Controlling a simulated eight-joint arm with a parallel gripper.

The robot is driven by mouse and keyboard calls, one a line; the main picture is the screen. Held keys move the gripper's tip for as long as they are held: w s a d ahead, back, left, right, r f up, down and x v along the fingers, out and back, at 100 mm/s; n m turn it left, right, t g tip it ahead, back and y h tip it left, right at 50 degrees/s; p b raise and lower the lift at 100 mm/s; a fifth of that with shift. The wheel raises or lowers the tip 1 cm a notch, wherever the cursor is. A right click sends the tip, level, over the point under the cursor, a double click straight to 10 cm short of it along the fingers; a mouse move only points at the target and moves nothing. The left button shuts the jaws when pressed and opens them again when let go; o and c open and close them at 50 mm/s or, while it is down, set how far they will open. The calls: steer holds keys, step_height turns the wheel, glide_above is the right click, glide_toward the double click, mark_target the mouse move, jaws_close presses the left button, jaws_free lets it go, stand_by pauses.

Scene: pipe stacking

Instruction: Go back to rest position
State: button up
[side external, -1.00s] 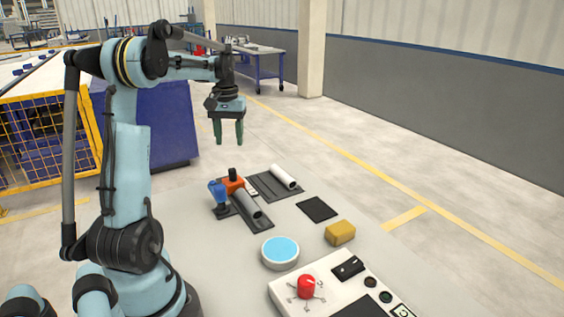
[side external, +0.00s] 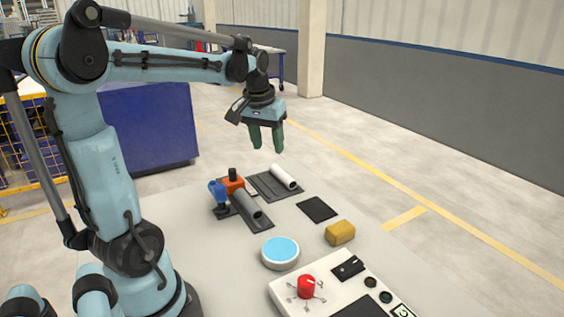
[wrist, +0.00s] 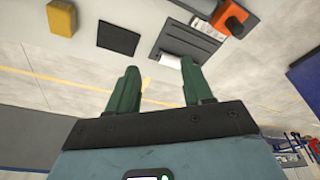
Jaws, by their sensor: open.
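My gripper (side external: 267,150) hangs in the air above the far part of the table, its green fingers pointing down, apart and empty. In the wrist view my gripper (wrist: 158,85) also shows two spread green fingers with nothing between them. Below it, a white pipe (side external: 284,177) lies on a dark grooved holder (side external: 268,187). A grey pipe (side external: 247,204) lies on a second dark holder (side external: 257,223) nearer the camera.
An orange and blue clamp-like device (side external: 234,184) stands beside the grey pipe. A black pad (side external: 317,209), a yellow block (side external: 340,233), a round blue-topped disc (side external: 280,252) and a control panel with a red knob (side external: 306,287) are on the table (side external: 215,258). The air around my gripper is clear.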

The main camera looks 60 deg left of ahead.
steer(key=s+d+f+m+t, duration=0.1)
steer(key=d+m, duration=0.1)
steer(key=d, duration=0.4)
steer(key=s+d+f+m+t+h, duration=0.1)
steer(key=d+f+m+t, duration=0.1)
steer(key=d, duration=0.5)
steer(key=s+d+f+m+t, duration=0.1)
steer(key=s+d+m+t, duration=0.1)
steer(key=d, duration=0.5)
steer(key=shift+d+f+m, duration=0.15)
steer(key=shift+f+m, duration=0.1)
steer(key=shift+m, duration=0.25)
